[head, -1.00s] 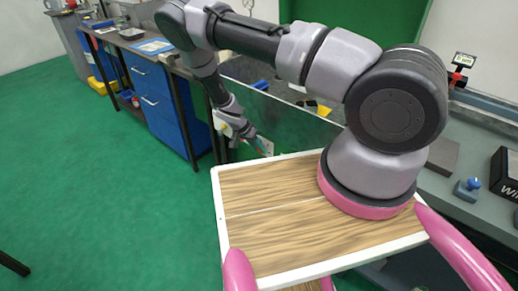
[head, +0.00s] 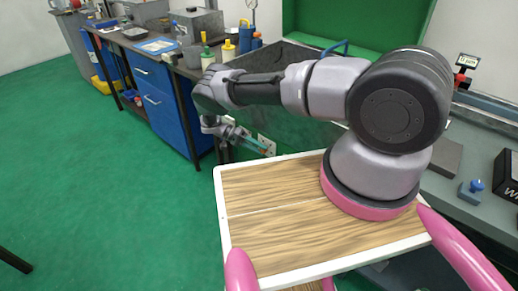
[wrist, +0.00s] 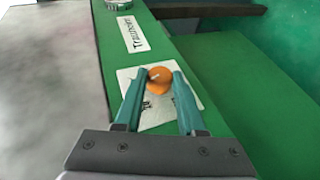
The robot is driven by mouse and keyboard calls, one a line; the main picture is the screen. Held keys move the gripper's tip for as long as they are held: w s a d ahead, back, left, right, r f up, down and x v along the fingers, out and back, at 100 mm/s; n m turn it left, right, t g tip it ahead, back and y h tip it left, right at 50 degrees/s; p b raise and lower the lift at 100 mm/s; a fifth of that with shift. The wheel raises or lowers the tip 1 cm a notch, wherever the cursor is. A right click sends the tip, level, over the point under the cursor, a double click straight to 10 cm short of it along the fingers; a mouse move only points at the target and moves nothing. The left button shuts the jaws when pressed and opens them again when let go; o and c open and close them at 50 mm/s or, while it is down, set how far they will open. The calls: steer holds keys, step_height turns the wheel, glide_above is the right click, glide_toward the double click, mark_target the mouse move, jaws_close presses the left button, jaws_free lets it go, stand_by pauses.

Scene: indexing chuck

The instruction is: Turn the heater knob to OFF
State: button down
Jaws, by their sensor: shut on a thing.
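The heater knob (wrist: 158,80) is a round orange knob with a pale mark on its upper left. It sits on a white plate (wrist: 153,119) on a green panel in the wrist view. My gripper (wrist: 160,82) has its two teal fingers on either side of the knob, shut on it. The fingers cover parts of the plate, and its dark lettering is too small to read. In the head view my gripper (head: 264,149) is at the white plate (head: 267,143) on the machine's side, and the knob cannot be made out.
A white label (wrist: 133,33) lies beyond the plate. A wood-topped tray (head: 270,240) with a white rim stands close to my gripper. A workbench with blue drawers (head: 150,92) stands at the back left. Green floor (head: 90,190) is clear on the left.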

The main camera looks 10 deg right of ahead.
steer(key=shift+f+g+h, duration=0.15)
steer(key=shift+g+h, duration=0.15)
steer(key=shift+g, duration=0.1)
stand_by(0.4)
steer(key=c, duration=0.5)
jaws_free()
steer(key=shift+w, duration=0.1)
